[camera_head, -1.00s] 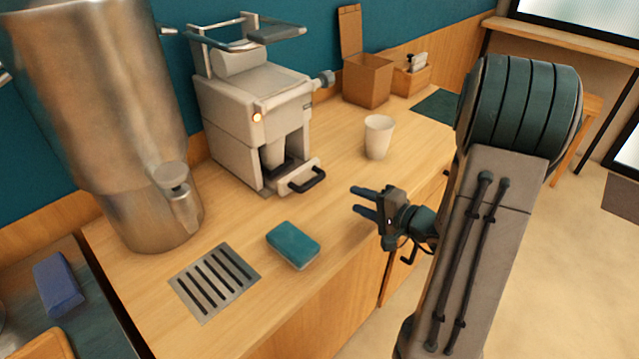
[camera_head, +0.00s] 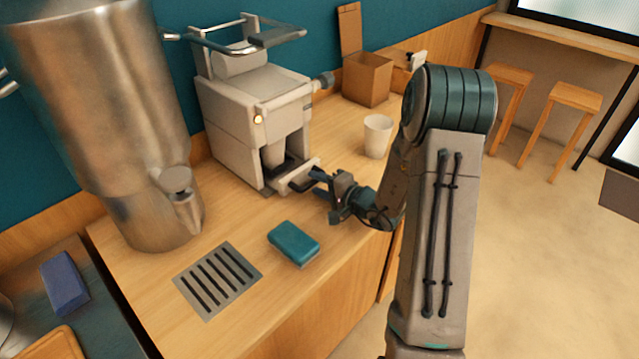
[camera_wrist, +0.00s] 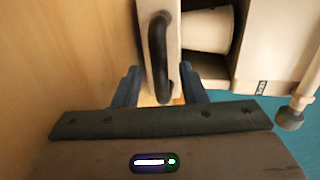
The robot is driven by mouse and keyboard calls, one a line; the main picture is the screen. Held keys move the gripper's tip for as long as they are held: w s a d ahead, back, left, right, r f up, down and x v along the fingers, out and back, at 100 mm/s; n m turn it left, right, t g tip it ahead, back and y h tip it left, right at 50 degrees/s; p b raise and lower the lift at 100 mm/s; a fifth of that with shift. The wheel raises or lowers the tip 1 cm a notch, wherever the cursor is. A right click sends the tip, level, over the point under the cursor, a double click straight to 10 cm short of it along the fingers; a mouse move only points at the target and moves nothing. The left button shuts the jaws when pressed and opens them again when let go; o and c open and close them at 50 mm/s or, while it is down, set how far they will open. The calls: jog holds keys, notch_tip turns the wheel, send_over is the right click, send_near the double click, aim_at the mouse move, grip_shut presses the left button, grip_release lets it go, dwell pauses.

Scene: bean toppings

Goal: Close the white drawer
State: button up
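The white drawer (camera_head: 308,165) at the base of the white machine (camera_head: 250,110) sticks out, open, with a black handle on its front. In the wrist view the drawer front (camera_wrist: 175,45) and its curved black handle (camera_wrist: 158,60) are close ahead. My gripper (camera_head: 318,184) is at the handle in the head view. In the wrist view my gripper (camera_wrist: 162,90) is open, its two dark fingers apart with the handle's end between them. I cannot tell whether either finger touches the handle. A white cup (camera_wrist: 208,32) shows inside the machine behind the drawer front.
A white cup (camera_head: 377,136) stands on the counter right of the machine. A teal sponge (camera_head: 293,243) and a metal drain grate (camera_head: 217,280) lie in front. A large metal dispenser (camera_head: 110,110) stands left. A wooden box (camera_head: 367,78) is at the back.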

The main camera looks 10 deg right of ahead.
aim_at(302, 175)
grip_shut()
jog(key=b+x, duration=0.2)
jog(key=b, duration=0.1)
jog(key=shift+w+a, duration=0.25)
jog(key=shift+w, duration=0.1)
jog(key=shift+w+a, duration=0.15)
jog(key=shift+w, duration=0.1)
jog(key=shift+r, duration=0.3)
jog(key=shift+c, duration=1.6)
grip_release()
jog(key=o, duration=0.3)
jog(key=shift+w+a+f, duration=0.1)
jog(key=shift+w+a, duration=0.05)
